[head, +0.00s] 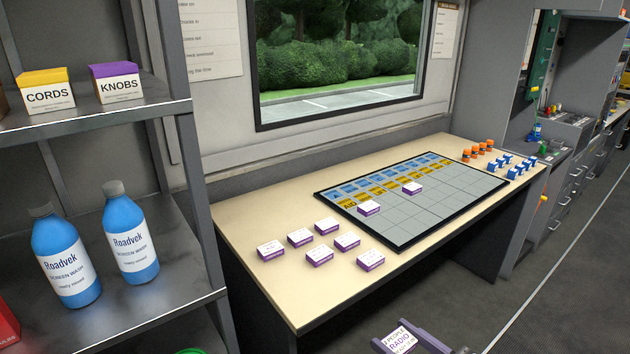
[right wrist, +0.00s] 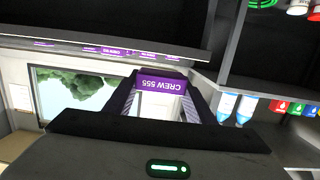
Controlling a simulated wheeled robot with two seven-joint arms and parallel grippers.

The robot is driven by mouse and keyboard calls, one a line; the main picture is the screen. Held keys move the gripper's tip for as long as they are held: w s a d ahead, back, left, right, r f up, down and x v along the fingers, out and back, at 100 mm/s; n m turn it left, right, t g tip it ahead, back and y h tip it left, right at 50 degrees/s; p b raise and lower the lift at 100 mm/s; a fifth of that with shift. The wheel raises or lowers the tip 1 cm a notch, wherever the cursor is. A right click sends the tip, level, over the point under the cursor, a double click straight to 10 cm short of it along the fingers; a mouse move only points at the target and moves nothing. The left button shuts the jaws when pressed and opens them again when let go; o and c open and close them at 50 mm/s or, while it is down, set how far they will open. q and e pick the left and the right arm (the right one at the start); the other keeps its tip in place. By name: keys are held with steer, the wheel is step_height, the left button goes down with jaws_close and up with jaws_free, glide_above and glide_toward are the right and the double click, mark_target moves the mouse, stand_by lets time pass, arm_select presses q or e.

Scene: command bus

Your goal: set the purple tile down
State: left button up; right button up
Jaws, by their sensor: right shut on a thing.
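A purple tile with a white label top (head: 398,341) is between the fingers of my right gripper (head: 408,338) at the bottom edge of the head view, in front of the table and below its top. In the right wrist view the tile's purple edge (right wrist: 161,84) reads "CREW 555", with a finger on each side. The gripper is shut on it. The grid board (head: 440,209) lies on the table (head: 243,220) and has a blue and a yellow header row. Two similar tiles (head: 368,208) (head: 411,188) sit on the board. My left gripper is out of view.
Several loose purple tiles (head: 319,256) lie on the table left of the board. Orange pieces (head: 466,156) and blue pieces (head: 513,174) stand at its far right end. A metal shelf (head: 190,300) with blue bottles (head: 131,235) stands at left. Much of the board's grid is free.

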steer(key=s+r, duration=0.5)
steer(key=s, duration=0.4)
steer(key=s+r, duration=0.4)
steer(key=s, duration=0.5)
steer(key=w+d+r+m+t+h, duration=0.3)
steer(key=d+m+h, duration=0.1)
steer(key=m+h, duration=0.3)
steer(key=shift+d+r+h, duration=0.2)
steer(key=shift+r+h, duration=0.15)
steer(key=shift+h, duration=0.75)
steer(key=shift+w, duration=0.1)
